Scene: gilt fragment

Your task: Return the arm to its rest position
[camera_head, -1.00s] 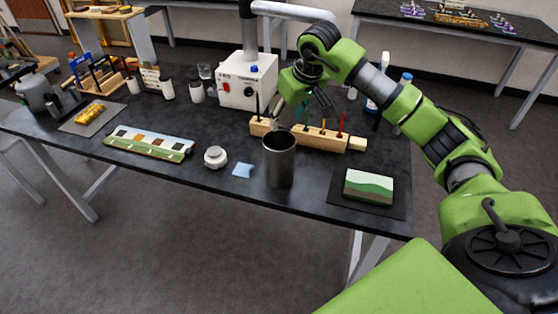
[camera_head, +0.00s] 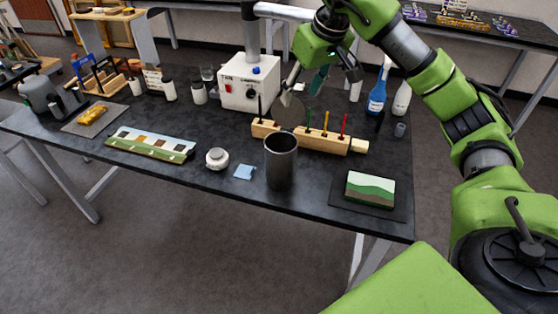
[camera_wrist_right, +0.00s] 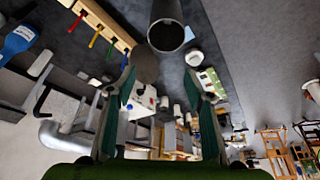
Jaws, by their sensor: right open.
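My right gripper (camera_head: 320,82) is raised above the back of the dark workbench (camera_head: 225,195), behind the wooden tool rack (camera_head: 330,141). Its fingers are spread apart with nothing between them. In the right wrist view, the open fingers (camera_wrist_right: 160,92) with teal pads frame the bench from above. The metal cup (camera_head: 280,165) stands upright in front of the rack, apart from the gripper; it also shows in the right wrist view (camera_wrist_right: 167,30). My left gripper is not in view.
A round grey-brown disc (camera_head: 290,113) is by the rack. Near the gripper stand a white control box (camera_head: 250,88) with a pipe, a blue bottle (camera_head: 377,95) and a white bottle (camera_head: 401,99). A painted panel (camera_head: 370,187) lies at front right.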

